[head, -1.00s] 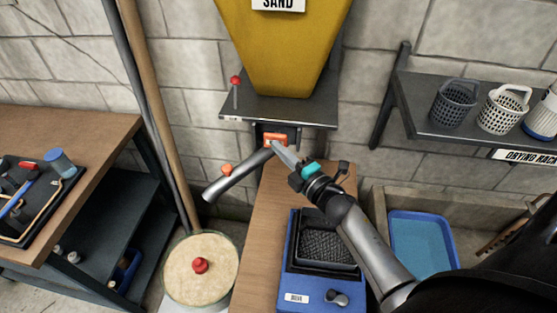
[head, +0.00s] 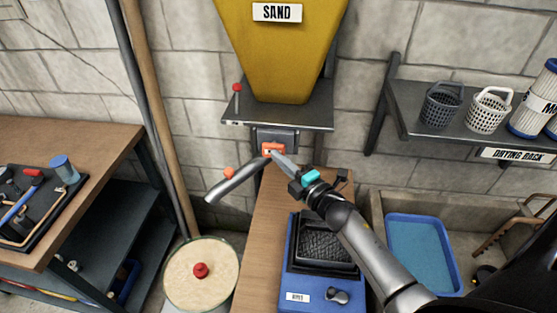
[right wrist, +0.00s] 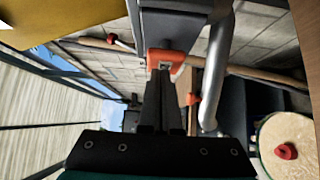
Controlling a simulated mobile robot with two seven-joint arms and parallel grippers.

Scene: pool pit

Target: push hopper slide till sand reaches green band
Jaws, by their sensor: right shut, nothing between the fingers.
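The yellow hopper (head: 278,60) labelled SAND stands on a dark wall bracket. The orange-red slide (head: 273,149) sits at the dark outlet below it; it also shows in the right wrist view (right wrist: 163,60). My right gripper (head: 279,157) is shut and empty. Its tips are at the front of the slide and appear to touch it, also in the right wrist view (right wrist: 162,72). A grey chute (head: 235,179) slopes down left from the outlet towards a round tub of pale sand (head: 215,290) with a red knob. I cannot make out a green band clearly. My left gripper is not in view.
A blue machine (head: 318,285) stands on the wooden bench (head: 258,235) below my right arm. A red-knobbed lever (head: 237,90) rises from the bracket's left. A rack with baskets (head: 440,105) and a blue tray (head: 420,255) are right. A workbench (head: 75,140) is left.

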